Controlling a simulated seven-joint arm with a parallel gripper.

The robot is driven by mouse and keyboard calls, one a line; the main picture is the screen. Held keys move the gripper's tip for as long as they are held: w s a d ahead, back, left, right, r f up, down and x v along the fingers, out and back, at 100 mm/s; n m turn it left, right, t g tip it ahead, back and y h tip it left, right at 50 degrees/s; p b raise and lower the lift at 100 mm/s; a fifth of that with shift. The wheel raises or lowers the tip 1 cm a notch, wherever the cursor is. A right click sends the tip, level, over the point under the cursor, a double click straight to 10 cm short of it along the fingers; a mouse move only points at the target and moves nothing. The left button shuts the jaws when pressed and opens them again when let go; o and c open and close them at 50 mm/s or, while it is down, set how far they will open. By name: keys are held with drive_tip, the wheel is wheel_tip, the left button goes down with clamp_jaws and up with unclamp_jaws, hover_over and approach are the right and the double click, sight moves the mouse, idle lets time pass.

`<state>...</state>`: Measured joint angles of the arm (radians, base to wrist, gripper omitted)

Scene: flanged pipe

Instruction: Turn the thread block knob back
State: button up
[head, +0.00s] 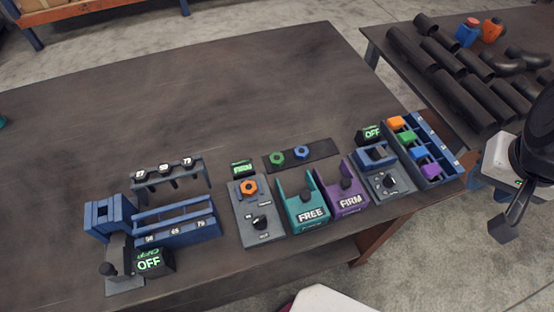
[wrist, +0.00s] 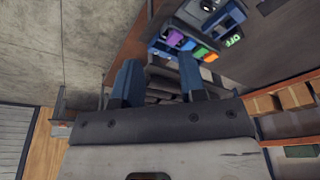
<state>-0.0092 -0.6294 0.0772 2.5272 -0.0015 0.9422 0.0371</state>
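A grey block (head: 244,205) with an orange hex nut and a black knob (head: 260,222) stands near the table's front middle. A green-lit FIRM sign (head: 242,168) is behind it. A second grey block with a black knob (head: 390,181) stands to the right, with an OFF sign (head: 371,133) behind it. No label readable here says which is the thread block. My gripper (wrist: 158,60) shows two blue fingers set apart with nothing between them. In the head view my gripper (head: 504,228) is at the right, beyond the table edge, away from both knobs.
A teal FREE holder (head: 303,197) and a purple FIRM holder (head: 342,191) stand between the blocks. A blue bin (head: 421,149) with coloured pieces is at the table's right end. A blue rack (head: 170,222) is at the left. Black pipes (head: 459,101) lie on another table. The table's back is clear.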

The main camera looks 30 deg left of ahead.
drive_tip(key=w+a+f+g+y, duration=0.1)
drive_tip(key=a+f, duration=0.2)
drive_tip(key=a, duration=0.5)
drive_tip(key=m+g+y, duration=0.1)
drive_tip(key=m+g, duration=0.3)
drive_tip(key=g, duration=0.2)
approach(259, 219)
drive_tip(key=shift+s+a+f+m, duration=0.15)
drive_tip(key=shift+s+f+m, duration=0.15)
drive_tip(key=shift+f, duration=0.25)
drive_tip(key=shift+f, duration=0.1)
drive_tip(key=shift+x, duration=3.8)
drive_tip(key=shift+f, duration=0.1)
clamp_jaws()
